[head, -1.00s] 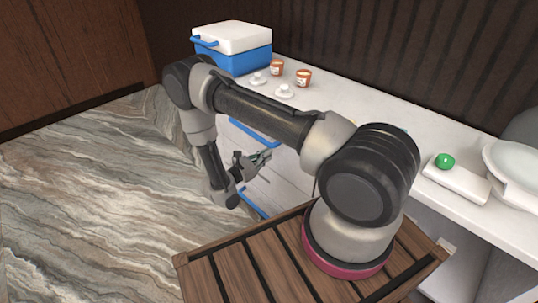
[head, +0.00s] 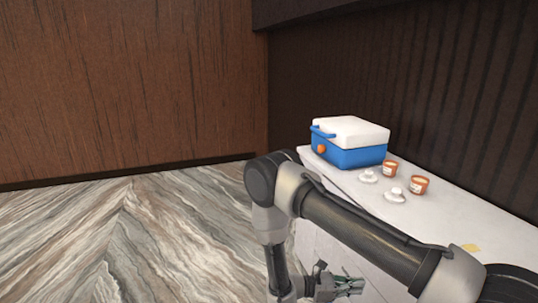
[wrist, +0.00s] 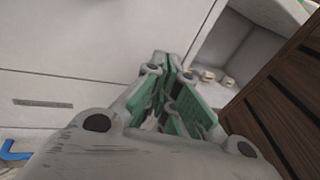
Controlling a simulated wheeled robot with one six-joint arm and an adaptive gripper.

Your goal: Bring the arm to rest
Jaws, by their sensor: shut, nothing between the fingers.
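My arm is bent over beside the counter in the head view. My gripper (head: 350,287) hangs low in front of the counter's drawer side, near the bottom edge of the picture. In the wrist view my gripper (wrist: 172,75) shows its green-padded fingers closed together with nothing between them. Pale cabinet fronts (wrist: 85,60) lie beyond the fingers, and the gripper appears apart from them.
The white counter (head: 440,217) holds a blue cooler (head: 358,156) with a white lid, two orange jars (head: 419,185) and two white lids (head: 395,195). A blue handle (wrist: 14,151) and an open cabinet space (wrist: 222,45) show near my gripper. The floor at left is clear.

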